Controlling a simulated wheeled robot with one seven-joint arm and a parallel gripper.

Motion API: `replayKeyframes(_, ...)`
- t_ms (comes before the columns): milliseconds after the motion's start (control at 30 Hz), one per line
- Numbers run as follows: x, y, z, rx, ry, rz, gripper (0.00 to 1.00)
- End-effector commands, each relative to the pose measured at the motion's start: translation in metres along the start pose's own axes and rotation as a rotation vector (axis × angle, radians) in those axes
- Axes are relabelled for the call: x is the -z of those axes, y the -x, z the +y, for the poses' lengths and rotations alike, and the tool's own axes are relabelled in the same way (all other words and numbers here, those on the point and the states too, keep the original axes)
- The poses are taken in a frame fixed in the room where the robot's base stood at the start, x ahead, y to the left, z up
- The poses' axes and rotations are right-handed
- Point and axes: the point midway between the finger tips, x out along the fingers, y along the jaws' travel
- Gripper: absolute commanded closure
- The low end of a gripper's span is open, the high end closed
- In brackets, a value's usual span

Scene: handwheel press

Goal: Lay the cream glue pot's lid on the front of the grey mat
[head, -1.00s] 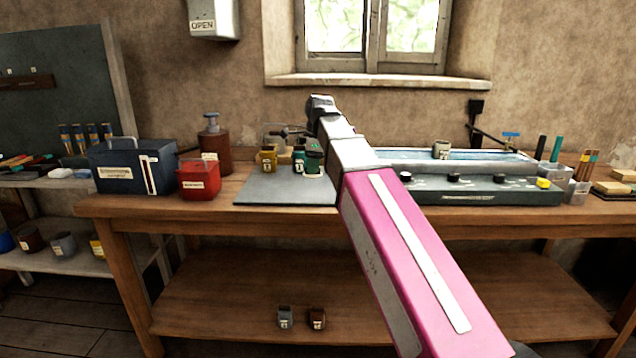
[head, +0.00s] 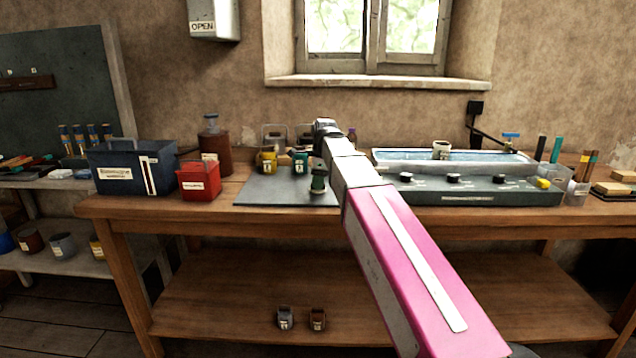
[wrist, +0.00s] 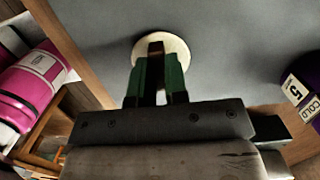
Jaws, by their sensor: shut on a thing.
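My gripper (head: 318,184) points down over the front right of the grey mat (head: 262,192). In the wrist view its green fingers (wrist: 158,84) are shut on the knob of the round cream lid (wrist: 178,50). The lid lies flat in the grip, with grey mat around it. Whether it touches the mat I cannot tell. In the head view the lid is mostly hidden under the fingers. The cream pot (head: 441,149) stands in the long trough at the right.
A yellow pot (head: 266,161) and a teal pot (head: 300,161) stand at the mat's back. A purple pot labelled COLD (wrist: 297,90) is at the wrist view's right. A red box (head: 199,180) stands left of the mat. The mat's front left is bare.

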Motion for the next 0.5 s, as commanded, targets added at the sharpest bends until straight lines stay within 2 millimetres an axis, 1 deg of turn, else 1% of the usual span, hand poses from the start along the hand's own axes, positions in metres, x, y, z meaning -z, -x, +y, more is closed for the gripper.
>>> replayKeyframes(200,0.0003,-0.0023,0.0001,-0.001,0.000,0.000,1.00)
replayKeyframes(233,0.0002,-0.0019,0.0000,0.000,0.000,0.000,0.76)
replayKeyframes(267,0.0002,-0.0018,0.0000,0.000,0.000,0.000,0.67)
replayKeyframes(300,0.0002,-0.0018,0.0000,0.000,0.000,0.000,0.60)
replayKeyframes(500,0.0002,-0.0017,0.0000,0.000,0.000,0.000,0.60)
